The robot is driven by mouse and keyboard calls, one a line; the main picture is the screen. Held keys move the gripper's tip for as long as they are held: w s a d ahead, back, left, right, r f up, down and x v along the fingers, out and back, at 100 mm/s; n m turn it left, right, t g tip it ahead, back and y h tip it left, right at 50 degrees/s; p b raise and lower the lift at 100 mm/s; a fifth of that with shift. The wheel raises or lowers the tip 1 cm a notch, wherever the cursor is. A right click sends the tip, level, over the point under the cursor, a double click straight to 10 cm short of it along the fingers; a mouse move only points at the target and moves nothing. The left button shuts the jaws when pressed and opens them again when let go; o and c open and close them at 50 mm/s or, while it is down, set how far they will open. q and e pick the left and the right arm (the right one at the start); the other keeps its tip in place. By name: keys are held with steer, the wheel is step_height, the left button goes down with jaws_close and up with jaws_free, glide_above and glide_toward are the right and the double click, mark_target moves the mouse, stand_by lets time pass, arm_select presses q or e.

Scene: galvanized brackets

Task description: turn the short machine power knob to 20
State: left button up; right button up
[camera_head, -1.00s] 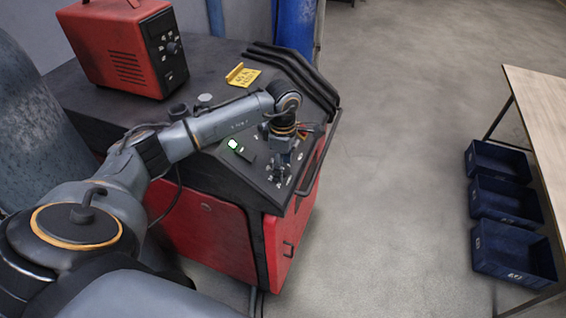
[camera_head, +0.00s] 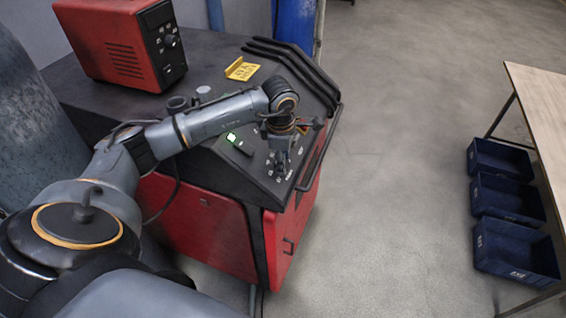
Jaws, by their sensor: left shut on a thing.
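The short machine (camera_head: 215,223) is a red cabinet with a dark top and a sloped dark control panel (camera_head: 240,170) at its front right. The panel carries a lit green display (camera_head: 232,138), white markings and small controls. My left arm reaches across the panel from the left. My left gripper (camera_head: 280,166) points down at the panel's lower right part and is shut on the power knob there. The fingers hide most of the knob, so its pointer and setting cannot be read. My right gripper is not in view.
A red box-shaped unit (camera_head: 118,45) with its own dial stands on the cabinet's back left. A yellow sign (camera_head: 241,69) lies behind my arm. Dark hoses or rails (camera_head: 292,68) run along the far edge. Blue crates (camera_head: 512,247) and a wooden table (camera_head: 540,100) are at right; the floor between is clear.

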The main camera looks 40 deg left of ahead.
arm_select(q)
steer(key=n+t+y+b, duration=0.1)
steer(key=n+b, duration=0.1)
steer(key=b, duration=0.3)
steer(key=n+t+y+b, duration=0.1)
steer(key=n+t+b, duration=0.1)
steer(key=b, duration=0.3)
steer(key=f+n+t+y+b, duration=0.1)
steer(key=n+y+b, duration=0.1)
steer(key=n+b, duration=0.2)
steer(key=shift+s+d+t+b, duration=0.3)
steer(key=shift+s+d+b, duration=0.1)
steer(key=shift+b, duration=0.25)
steer(key=shift+r+n+y+b, duration=0.15)
steer(key=shift+n+y+b, duration=0.15)
steer(key=shift+n, duration=0.2)
steer(key=shift+d+r+n, duration=0.1)
steer(key=shift+n, duration=0.2)
steer(key=shift+r+n+y+p, duration=0.15)
steer(key=shift+n+y+p, duration=0.15)
steer(key=shift+n+y, duration=0.1)
steer(key=n+y+p, duration=0.1)
steer(key=n+p, duration=0.1)
steer(key=p, duration=0.1)
steer(key=shift+d+t+y, duration=0.15)
steer(key=shift+t+y, duration=0.25)
steer(key=shift+f+n+y+p, duration=0.3)
steer(key=shift+n+p, duration=0.4)
steer(key=shift+p, duration=0.25)
